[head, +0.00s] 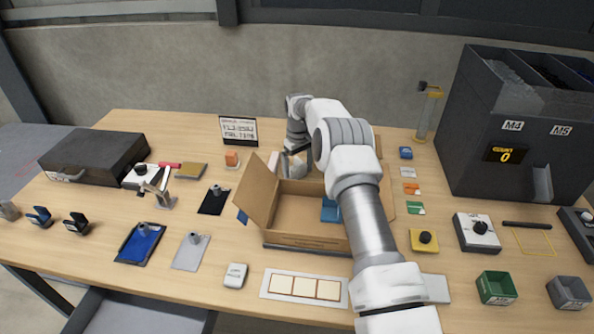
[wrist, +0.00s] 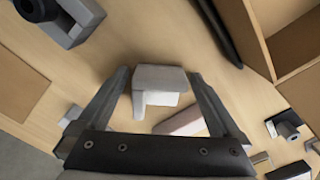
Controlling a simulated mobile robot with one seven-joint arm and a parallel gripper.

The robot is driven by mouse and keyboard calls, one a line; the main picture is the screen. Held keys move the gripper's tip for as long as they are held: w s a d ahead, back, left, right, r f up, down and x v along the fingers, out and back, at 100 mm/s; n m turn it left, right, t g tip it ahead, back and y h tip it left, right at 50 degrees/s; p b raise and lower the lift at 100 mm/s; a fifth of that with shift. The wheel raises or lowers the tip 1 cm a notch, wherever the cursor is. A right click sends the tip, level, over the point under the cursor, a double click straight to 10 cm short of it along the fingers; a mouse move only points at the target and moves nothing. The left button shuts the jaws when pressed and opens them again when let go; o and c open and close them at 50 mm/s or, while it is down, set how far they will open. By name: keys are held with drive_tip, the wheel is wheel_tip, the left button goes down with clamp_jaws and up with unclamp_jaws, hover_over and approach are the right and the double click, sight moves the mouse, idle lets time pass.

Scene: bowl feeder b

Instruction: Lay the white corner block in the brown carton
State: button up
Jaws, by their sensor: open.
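The white corner block (wrist: 158,80), an L-shaped piece, lies on the table in the wrist view. My gripper (wrist: 158,76) is open, with one finger on either side of the block; I cannot tell whether either touches it. In the head view my gripper (head: 292,166) is low behind the brown carton (head: 300,241), partly hidden by my arm, and the block cannot be made out there. The carton is open with its flaps spread, and a blue item (head: 329,211) is inside. Part of the carton (wrist: 238,32) shows at the upper right of the wrist view.
A pale pinkish bar (wrist: 183,121) lies close to the block. An orange block (head: 231,158) and a sign (head: 239,130) stand to the left of my gripper. A dark dispenser (head: 520,125) stands at the right. Several small items surround the carton.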

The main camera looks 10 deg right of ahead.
drive_tip(key=shift+c, duration=0.2)
drive_tip(key=shift+r, duration=0.1)
drive_tip(key=c, duration=1.4)
